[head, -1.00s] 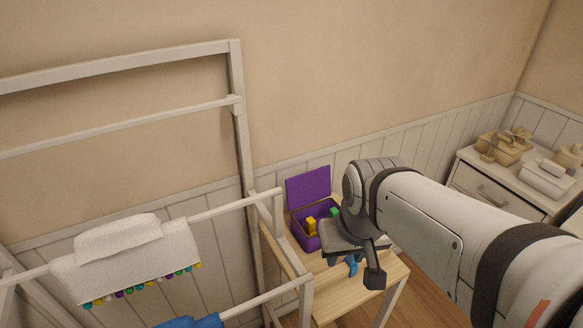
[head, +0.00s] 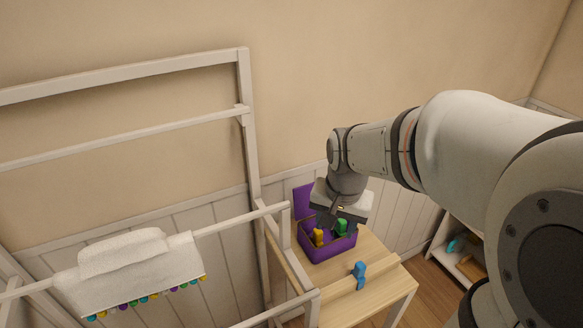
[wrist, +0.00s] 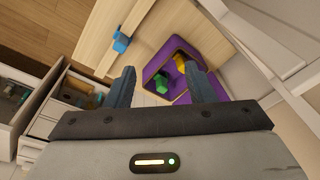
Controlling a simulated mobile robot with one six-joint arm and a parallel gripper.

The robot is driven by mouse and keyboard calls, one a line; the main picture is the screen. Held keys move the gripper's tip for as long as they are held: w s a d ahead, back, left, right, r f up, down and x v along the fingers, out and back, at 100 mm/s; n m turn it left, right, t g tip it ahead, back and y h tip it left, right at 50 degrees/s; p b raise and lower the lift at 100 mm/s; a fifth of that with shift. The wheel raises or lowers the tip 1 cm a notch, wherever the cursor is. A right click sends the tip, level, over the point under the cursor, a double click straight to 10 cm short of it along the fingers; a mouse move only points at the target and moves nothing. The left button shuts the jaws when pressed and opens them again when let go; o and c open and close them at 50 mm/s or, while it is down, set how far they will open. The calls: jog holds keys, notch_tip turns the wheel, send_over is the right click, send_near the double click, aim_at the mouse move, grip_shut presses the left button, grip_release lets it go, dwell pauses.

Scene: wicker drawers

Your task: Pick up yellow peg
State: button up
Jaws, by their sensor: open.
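The yellow peg (head: 319,237) stands in the left part of an open purple box (head: 330,250). It also shows in the wrist view (wrist: 192,67). A green peg (head: 341,227) is in the same box, to the right of the yellow one, and shows in the wrist view (wrist: 161,83). My gripper (head: 340,212) is over the box, and its fingers are partly hidden in the head view. In the wrist view its two fingers (wrist: 163,90) are spread apart with nothing held between them. The yellow peg lies beyond the right finger there.
The box stands on a small wooden table (head: 385,282). A white rack (head: 285,240) with a towel (head: 130,265) is close on the left. Drawers (wrist: 55,110) stand to the side.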

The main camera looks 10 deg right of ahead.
aim_at(318, 232)
jog(key=w+f+m, duration=0.2)
jog(key=w+f, duration=0.1)
jog(key=w, duration=0.1)
jog(key=w+f+m+g+p, duration=0.1)
jog(key=w+f+m, duration=0.1)
jog(key=w+m, duration=0.1)
jog(key=w+f+m, duration=0.3)
jog(key=w, duration=0.1)
jog(key=shift+w+f+g+p, duration=0.3)
jog(key=shift+w+p, duration=0.05)
jog(key=shift+w+f+m, duration=0.15)
jog(key=shift+f+m, duration=0.25)
jog(key=shift+f, duration=0.3)
notch_tip(318, 232, down, 7)
jog(key=shift+a+p, duration=0.1)
jog(key=shift+p, duration=0.55)
jog(key=c, duration=1.1)
